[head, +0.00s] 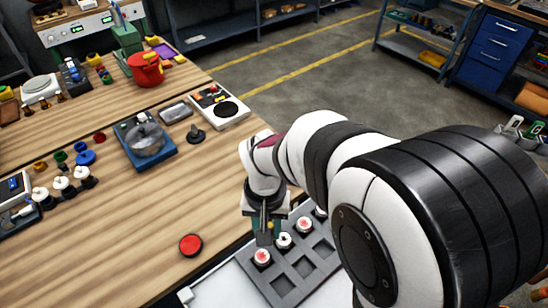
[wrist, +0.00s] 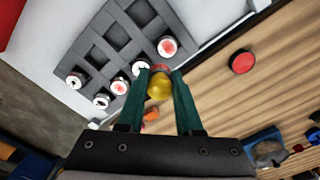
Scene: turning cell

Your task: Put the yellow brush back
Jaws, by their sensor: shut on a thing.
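My gripper (wrist: 158,84) has its two green fingers shut on a rounded yellow thing, which I take to be the yellow brush (wrist: 160,87). Only its yellow part shows clearly between the fingertips; its lower end is hard to make out. In the head view my gripper (head: 265,238) points down at the near-left edge of a grey tray with square pockets (head: 286,285). The tray also shows in the wrist view (wrist: 97,47). I cannot tell whether the brush touches the tray.
Several white round pieces, some with red tops (head: 262,257), sit in the tray; other pockets are empty. A red disc (head: 190,244) lies on the wooden bench (head: 140,225). A blue machine with a grey dish (head: 146,142) stands farther back.

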